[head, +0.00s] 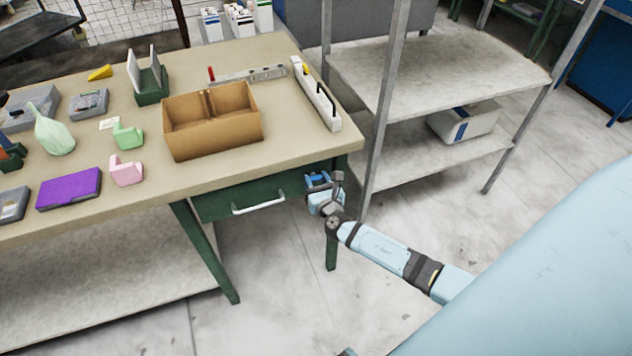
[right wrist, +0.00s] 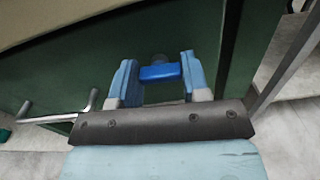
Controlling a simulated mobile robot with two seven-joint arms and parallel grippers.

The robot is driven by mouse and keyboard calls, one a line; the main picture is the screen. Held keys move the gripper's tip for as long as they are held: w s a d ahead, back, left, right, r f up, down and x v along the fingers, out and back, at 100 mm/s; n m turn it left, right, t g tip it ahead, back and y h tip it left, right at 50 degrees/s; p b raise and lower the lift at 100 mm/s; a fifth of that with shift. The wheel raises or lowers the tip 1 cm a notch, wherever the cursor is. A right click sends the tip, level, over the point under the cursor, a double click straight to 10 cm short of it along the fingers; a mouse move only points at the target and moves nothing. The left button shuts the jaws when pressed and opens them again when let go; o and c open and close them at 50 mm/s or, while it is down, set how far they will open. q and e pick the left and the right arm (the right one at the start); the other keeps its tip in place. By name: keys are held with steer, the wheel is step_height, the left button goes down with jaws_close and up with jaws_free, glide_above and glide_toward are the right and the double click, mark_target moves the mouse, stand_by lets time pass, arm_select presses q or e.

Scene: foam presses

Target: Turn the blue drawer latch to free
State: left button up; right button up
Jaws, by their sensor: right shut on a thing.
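The blue drawer latch (right wrist: 160,73) is a short bar on the green front below the table top. In the right wrist view it lies roughly level, crosswise between the two light blue fingers of my right gripper (right wrist: 157,80). The fingers are shut on its ends. In the head view my right gripper (head: 319,183) is at the right end of the green drawer (head: 222,203), and the fingers partly hide the latch. The drawer has a pale bar handle (head: 259,206), left of the gripper, and looks closed. My left gripper is not in view.
A metal shelf (head: 440,70) stands close right of the table. Floor in front is clear.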

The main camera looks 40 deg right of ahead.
arm_select(q)
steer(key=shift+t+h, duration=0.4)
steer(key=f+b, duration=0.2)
steer(key=b, duration=0.2)
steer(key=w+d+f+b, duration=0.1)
steer(key=b, duration=0.4)
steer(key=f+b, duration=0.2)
steer(key=b, duration=0.2)
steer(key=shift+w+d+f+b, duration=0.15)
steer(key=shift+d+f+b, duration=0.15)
steer(key=shift+b, duration=0.1)
arm_select(e)
steer(key=m, duration=1.7)
steer(key=shift+m, duration=0.3)
steer(key=o, duration=0.9)
